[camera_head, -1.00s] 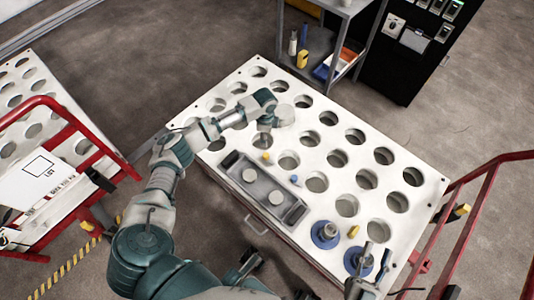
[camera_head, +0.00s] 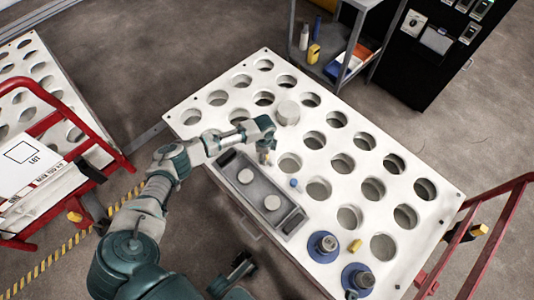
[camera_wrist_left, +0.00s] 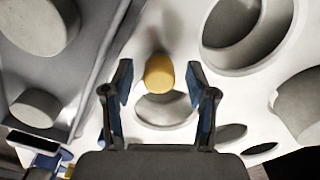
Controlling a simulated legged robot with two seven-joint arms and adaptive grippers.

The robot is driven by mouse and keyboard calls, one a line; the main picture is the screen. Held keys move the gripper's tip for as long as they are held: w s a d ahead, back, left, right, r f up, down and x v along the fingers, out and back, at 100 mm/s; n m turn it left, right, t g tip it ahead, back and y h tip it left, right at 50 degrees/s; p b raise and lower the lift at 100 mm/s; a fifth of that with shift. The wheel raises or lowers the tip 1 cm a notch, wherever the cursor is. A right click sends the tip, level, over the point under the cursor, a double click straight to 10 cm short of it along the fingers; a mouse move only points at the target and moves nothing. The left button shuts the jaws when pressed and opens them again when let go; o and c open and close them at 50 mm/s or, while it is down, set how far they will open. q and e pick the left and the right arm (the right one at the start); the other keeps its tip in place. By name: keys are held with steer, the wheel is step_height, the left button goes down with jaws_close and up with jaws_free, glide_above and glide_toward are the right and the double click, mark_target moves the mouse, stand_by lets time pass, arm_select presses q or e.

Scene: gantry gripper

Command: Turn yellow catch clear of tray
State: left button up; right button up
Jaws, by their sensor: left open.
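The grey tray (camera_head: 231,161) lies along the near left side of the white perforated table, with two pale round discs in it. The yellow catch (camera_wrist_left: 159,73) is a small rounded knob on the table. In the head view it is largely hidden under my left gripper (camera_head: 266,150), beside the tray's far long side. In the left wrist view my left gripper (camera_wrist_left: 160,92) is open, with one blue-padded finger on each side of the catch. Gaps show on both sides, so the fingers look apart from it.
A small blue knob (camera_head: 293,183) sits beside the tray. A pale cylinder (camera_head: 287,113) stands just beyond my gripper. Red rails (camera_head: 480,245) flank the table.

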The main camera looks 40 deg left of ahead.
arm_select(q)
jaws_close()
steer(key=shift+r+n+p, duration=0.25)
steer(key=shift+n+p, duration=0.05)
steer(key=shift+p, duration=0.4)
steer(key=shift+f, duration=0.2)
jaws_free()
step_height(320, 180, up, 12)
steer(key=shift+f, duration=0.15)
